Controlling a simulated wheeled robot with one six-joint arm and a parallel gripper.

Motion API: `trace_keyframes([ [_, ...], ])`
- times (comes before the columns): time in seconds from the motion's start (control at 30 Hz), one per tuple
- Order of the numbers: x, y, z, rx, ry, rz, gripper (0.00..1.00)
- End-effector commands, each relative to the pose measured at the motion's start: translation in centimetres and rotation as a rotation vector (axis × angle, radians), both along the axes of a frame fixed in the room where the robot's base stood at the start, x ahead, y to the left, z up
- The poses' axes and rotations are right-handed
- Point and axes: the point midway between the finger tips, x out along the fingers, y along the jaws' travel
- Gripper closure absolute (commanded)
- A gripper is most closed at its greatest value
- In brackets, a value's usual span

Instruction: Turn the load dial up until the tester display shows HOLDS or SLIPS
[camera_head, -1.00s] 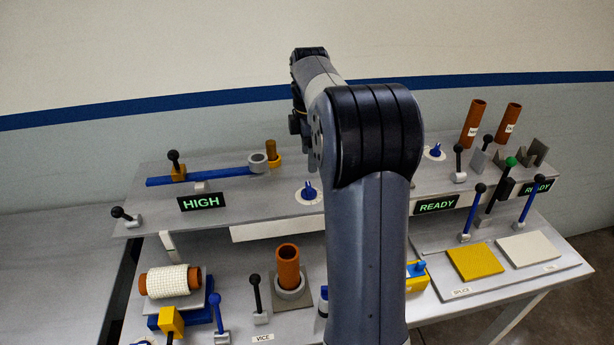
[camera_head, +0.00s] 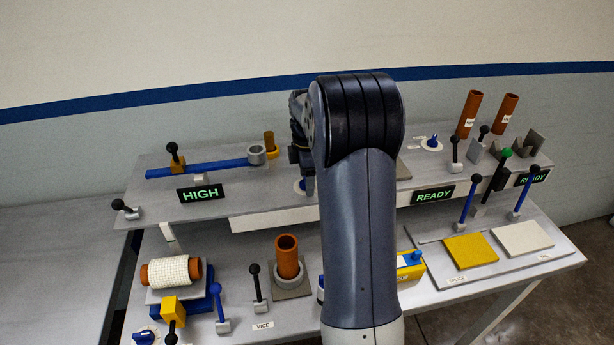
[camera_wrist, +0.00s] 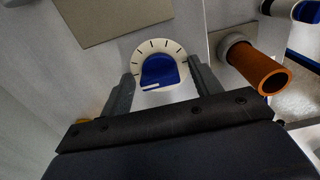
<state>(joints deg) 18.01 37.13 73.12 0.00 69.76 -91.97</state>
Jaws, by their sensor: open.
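A blue dial (camera_wrist: 160,72) on a white plate with tick marks lies between my two fingers in the wrist view. Its white pointer mark is toward the lower left. In the head view the dial's plate (camera_head: 299,186) is mostly hidden behind my gripper (camera_head: 307,183). My gripper is open, with one finger on each side of the dial, and I cannot tell whether they touch it. The display (camera_head: 435,194) right of my arm reads READY. A third display (camera_head: 533,177) at far right reads READY, partly covered by a lever.
An orange tube (camera_wrist: 255,66) in a grey ring is right of the dial in the wrist view. Other blue dials stand at the back right (camera_head: 432,143) and front left (camera_head: 145,338). Several levers and a yellow pad (camera_head: 470,252) are on the bench.

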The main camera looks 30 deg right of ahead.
Motion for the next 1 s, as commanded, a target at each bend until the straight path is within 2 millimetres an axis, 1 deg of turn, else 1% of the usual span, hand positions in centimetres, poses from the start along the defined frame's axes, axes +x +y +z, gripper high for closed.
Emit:
trace_keyframes([
  [0.03,0.01,0.0,0.01,0.0,0.0,0.0,0.42],
  [0.07,0.01,0.0,0.02,0.0,0.0,0.0,0.45],
  [0.53,0.0,0.0,0.05,0.0,0.0,0.0,0.83],
  [0.57,0.0,0.0,0.05,0.0,0.0,0.0,0.85],
  [0.8,0.0,0.0,0.07,0.0,0.0,-0.023,0.85],
  [1.0,0.02,-0.01,0.08,0.0,0.0,-0.113,0.85],
])
